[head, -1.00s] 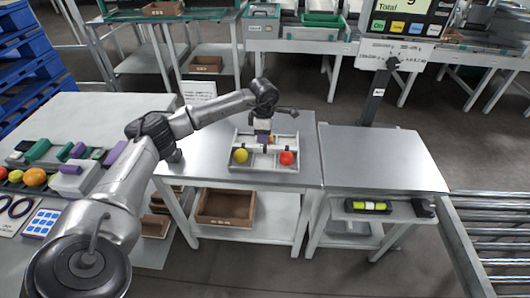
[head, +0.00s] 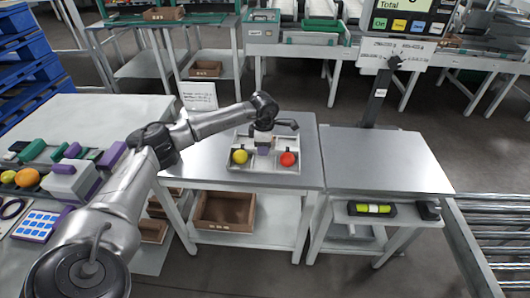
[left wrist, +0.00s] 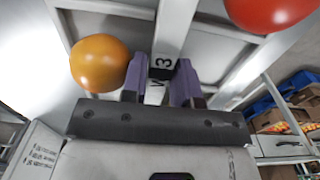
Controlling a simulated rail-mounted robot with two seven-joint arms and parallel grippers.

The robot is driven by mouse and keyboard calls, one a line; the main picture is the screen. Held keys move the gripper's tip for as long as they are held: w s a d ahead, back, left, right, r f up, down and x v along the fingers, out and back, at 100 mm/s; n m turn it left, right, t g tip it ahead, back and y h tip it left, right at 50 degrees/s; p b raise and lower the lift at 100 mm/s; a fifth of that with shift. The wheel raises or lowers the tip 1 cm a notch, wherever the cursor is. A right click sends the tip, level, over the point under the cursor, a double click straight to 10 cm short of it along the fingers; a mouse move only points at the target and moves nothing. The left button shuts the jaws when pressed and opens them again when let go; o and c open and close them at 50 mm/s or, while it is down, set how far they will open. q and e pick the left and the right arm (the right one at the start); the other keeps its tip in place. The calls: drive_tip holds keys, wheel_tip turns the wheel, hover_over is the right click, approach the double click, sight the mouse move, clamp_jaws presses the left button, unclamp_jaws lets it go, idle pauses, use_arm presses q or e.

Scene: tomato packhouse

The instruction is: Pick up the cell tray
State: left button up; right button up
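The cell tray (head: 264,170) is a pale, shallow divided tray lying on the metal table. A yellow tomato (head: 240,157) sits in its left part and a red tomato (head: 288,159) in its right part. My left gripper (head: 263,150) is down at the tray's middle. In the left wrist view its purple fingers (left wrist: 160,82) lie on both sides of the tray's central upright bar (left wrist: 174,30), marked 3, with no clear gap. An orange tomato (left wrist: 100,63) and a red tomato (left wrist: 268,8) show beside them. My right gripper is out of view.
The metal table (head: 205,150) is bare around the tray. A second metal table (head: 385,160) stands clear to the right, below a display screen (head: 410,15). Fruit and small items crowd the left bench (head: 85,108). A brown box (head: 225,211) is on the shelf below.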

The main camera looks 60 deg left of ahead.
use_arm(q)
drive_tip(key=shift+f, duration=0.25)
idle(0.3)
clamp_jaws()
